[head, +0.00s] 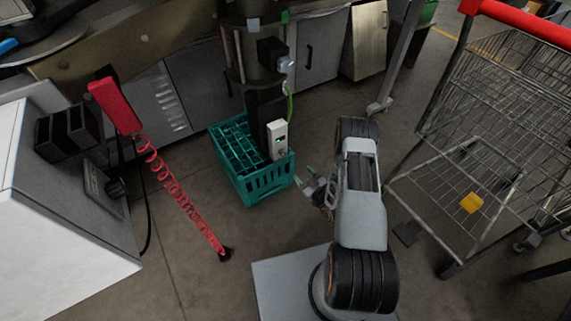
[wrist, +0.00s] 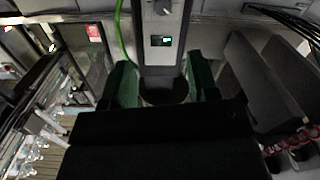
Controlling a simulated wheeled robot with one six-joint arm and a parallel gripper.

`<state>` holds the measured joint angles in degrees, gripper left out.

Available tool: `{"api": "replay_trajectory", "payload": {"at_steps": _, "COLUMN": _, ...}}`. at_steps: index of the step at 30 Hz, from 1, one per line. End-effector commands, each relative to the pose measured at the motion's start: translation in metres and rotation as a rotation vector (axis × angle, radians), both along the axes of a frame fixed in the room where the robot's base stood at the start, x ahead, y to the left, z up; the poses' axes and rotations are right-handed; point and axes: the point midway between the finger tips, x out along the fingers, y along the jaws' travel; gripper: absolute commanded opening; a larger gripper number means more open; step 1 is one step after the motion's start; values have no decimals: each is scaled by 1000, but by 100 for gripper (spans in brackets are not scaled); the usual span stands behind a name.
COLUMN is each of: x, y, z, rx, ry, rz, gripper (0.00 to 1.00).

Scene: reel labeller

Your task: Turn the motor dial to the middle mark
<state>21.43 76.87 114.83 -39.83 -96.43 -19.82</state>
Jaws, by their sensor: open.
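A pale control box (head: 277,135) with a small lit display stands on the front of the dark labeller column, above a green crate. In the wrist view the box's face (wrist: 162,62) is ahead of my gripper, with the green-lit display on it. A grey knob, which looks like the motor dial (wrist: 163,7), is at the top edge of the wrist view, partly cut off. Its mark setting cannot be read. My gripper (head: 311,185) is open and empty, to the right of the crate and apart from the box. Its green fingertips (wrist: 162,82) show spread in the wrist view.
The green crate (head: 262,185) stands on the floor at the labeller's foot. A red handset (head: 114,106) with a coiled red cord is at left. A wire shopping cart (head: 500,120) stands at right. A green cable (head: 290,103) rises beside the box. Floor in front is bare.

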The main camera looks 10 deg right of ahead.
Motion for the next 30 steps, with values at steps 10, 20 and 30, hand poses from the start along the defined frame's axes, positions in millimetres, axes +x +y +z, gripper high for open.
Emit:
{"api": "replay_trajectory", "payload": {"at_steps": 10, "x": 19, "y": 12, "z": -16, "rx": 31, "ry": -43, "rz": 1, "gripper": 55}}
{"api": "replay_trajectory", "payload": {"at_steps": 20, "x": 78, "y": 31, "z": -17, "rx": 30, "ry": -40, "rz": 1, "gripper": 55}}
{"api": "replay_trajectory", "payload": {"at_steps": 30, "x": 114, "y": 42, "z": -15, "rx": 31, "ry": -38, "rz": -2, "gripper": 55}}
